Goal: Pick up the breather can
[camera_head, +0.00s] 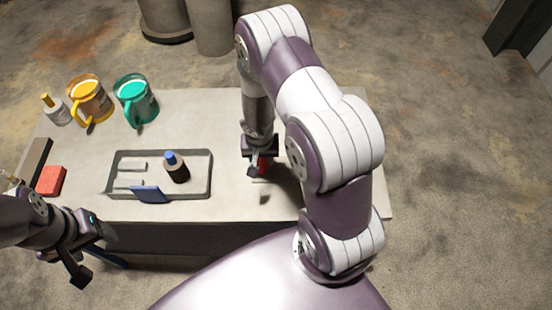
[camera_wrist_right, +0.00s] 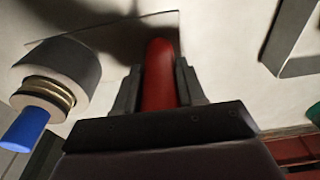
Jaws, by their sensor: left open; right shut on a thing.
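My right gripper (camera_head: 260,165) is low over the table, right of the tray. It is shut on a red, round-ended thing (camera_head: 262,164), which also shows upright between the fingers in the right wrist view (camera_wrist_right: 160,75). The head view mostly hides it behind the gripper; I cannot tell whether it touches the table. A dark can with a blue top (camera_head: 177,168) stands in the tray (camera_head: 209,170). No label shows which thing is the breather can. My left gripper (camera_head: 96,256) is open and empty, off the table's front left edge.
A yellow mug (camera_head: 90,101), a green mug (camera_head: 137,101) and a yellow-topped bottle (camera_head: 56,112) stand at the back left of the table (camera_head: 200,110). A red block (camera_head: 51,181) lies at the left. A blue piece (camera_head: 149,194) is at the tray's front. The table behind the tray is clear.

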